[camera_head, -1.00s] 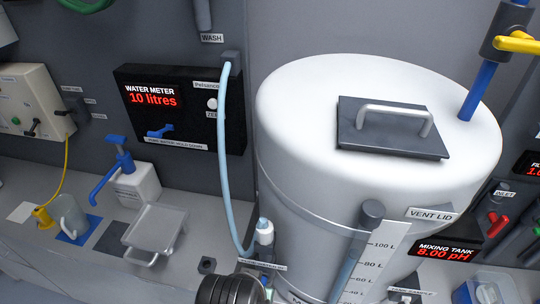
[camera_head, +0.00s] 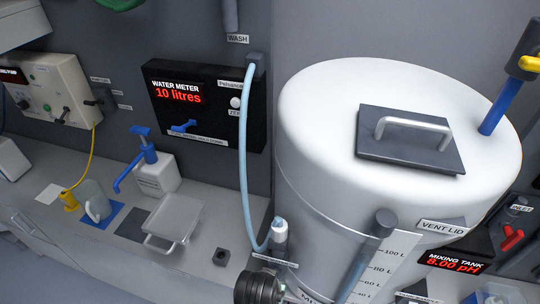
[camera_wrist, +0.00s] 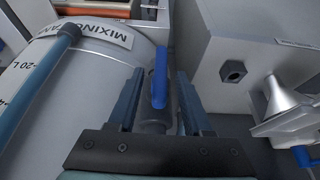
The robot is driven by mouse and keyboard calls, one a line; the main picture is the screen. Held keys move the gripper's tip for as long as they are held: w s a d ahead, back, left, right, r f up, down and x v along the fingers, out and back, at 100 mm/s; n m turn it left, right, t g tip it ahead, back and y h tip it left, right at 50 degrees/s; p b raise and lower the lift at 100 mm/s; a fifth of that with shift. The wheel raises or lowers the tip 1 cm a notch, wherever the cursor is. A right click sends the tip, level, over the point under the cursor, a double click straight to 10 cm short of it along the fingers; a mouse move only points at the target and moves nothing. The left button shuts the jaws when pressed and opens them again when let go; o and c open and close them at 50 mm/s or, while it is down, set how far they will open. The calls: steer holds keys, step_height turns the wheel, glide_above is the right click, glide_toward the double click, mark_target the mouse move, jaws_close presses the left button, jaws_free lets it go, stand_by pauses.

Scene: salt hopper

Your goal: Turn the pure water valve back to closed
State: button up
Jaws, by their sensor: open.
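The water meter panel (camera_head: 205,100) on the back wall reads 10 litres. A blue lever (camera_head: 184,127) sits low on it, above a label too small to read surely. In the wrist view my gripper (camera_wrist: 158,82) is open. Its two dark fingers stand on either side of an upright blue handle (camera_wrist: 160,78) on a dark round body. The handle is beside the mixing tank (camera_wrist: 100,85), with gaps to both fingers. I cannot tell whether this handle is the pure water valve. My fingers do not show in the head view.
The tank's white lid (camera_head: 315,110) carries a grey vent lid (camera_head: 410,155). A pale blue hose (camera_head: 244,170) runs down beside the tank. A metal tray (camera_head: 172,222) and a blue pump bottle (camera_head: 155,175) stand on the bench. A funnel (camera_wrist: 285,103) is at right in the wrist view.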

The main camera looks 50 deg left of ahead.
steer(key=shift+w+a+f, duration=0.15)
steer(key=shift+f, duration=0.35)
jaws_close()
